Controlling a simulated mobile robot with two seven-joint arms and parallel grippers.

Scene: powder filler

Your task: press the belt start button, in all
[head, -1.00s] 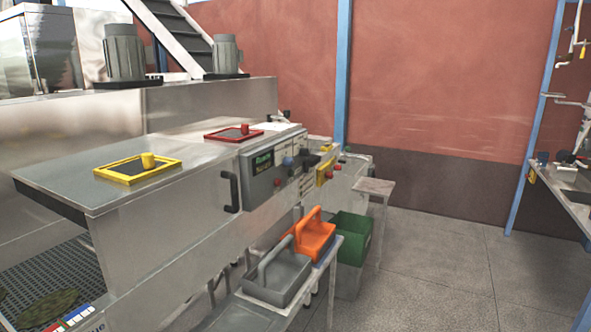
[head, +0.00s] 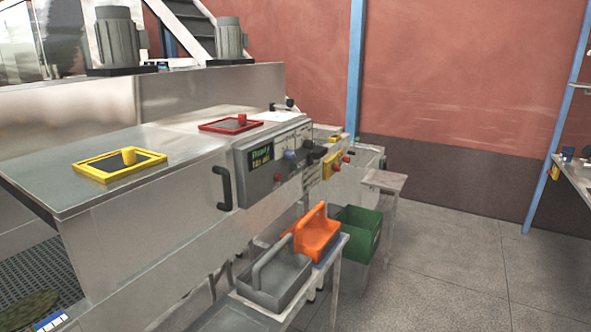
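The powder filler's control panel (head: 274,160) is on the front of the steel machine, right of the picture's middle left. It has a small lit display (head: 260,157), a red knob or button (head: 277,179), a blue one (head: 289,154) and dark knobs. Farther along is a yellow box (head: 331,166) with a red button (head: 346,158). Labels are too small to read, so I cannot tell which is the belt start button. Neither of my grippers shows in the head view.
A grey tote (head: 273,283) and an orange tote (head: 317,237) stand on a low bench before the machine. A green crate (head: 360,225) stands behind them. A black handle (head: 223,188) sticks out from the machine. The floor (head: 450,250) at right is clear.

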